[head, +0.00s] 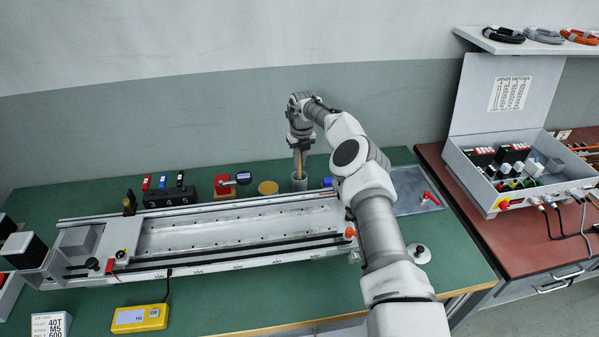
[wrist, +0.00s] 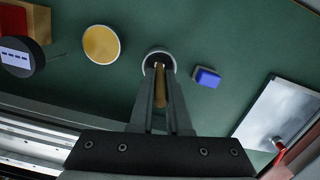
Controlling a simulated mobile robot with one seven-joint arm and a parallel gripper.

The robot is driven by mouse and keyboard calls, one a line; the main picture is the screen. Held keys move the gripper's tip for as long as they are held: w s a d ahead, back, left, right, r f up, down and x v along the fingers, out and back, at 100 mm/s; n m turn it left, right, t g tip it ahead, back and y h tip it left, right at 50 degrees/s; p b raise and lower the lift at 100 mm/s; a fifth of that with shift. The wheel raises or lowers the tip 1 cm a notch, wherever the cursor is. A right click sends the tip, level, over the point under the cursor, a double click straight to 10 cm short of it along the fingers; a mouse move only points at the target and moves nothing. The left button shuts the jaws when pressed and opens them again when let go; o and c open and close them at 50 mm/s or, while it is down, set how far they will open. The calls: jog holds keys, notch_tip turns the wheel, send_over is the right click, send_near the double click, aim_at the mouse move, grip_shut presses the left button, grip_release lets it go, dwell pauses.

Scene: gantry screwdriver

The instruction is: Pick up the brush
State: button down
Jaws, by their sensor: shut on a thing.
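The brush (head: 299,165) shows in the head view as a thin tan handle standing up out of a grey cup (head: 299,183) at the back of the green bench. In the wrist view the brush handle (wrist: 161,88) lies between my fingers, and the cup rim (wrist: 152,55) is just beyond the fingertips. My gripper (head: 299,147) is above the cup, pointing down, shut on the brush handle; it also shows in the wrist view (wrist: 160,80). The brush's lower end is hidden inside the cup.
A long metal gantry rail (head: 240,222) lies in front of the cup. A yellow disc (head: 268,188) and a red block with a gauge (head: 223,186) stand left of it. A small blue block (head: 327,182) and a grey tray (head: 412,190) are to the right.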

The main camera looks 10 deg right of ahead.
notch_tip(320, 180, up, 10)
jog(key=shift+r, duration=0.1)
dwell(0.6)
dwell(1.5)
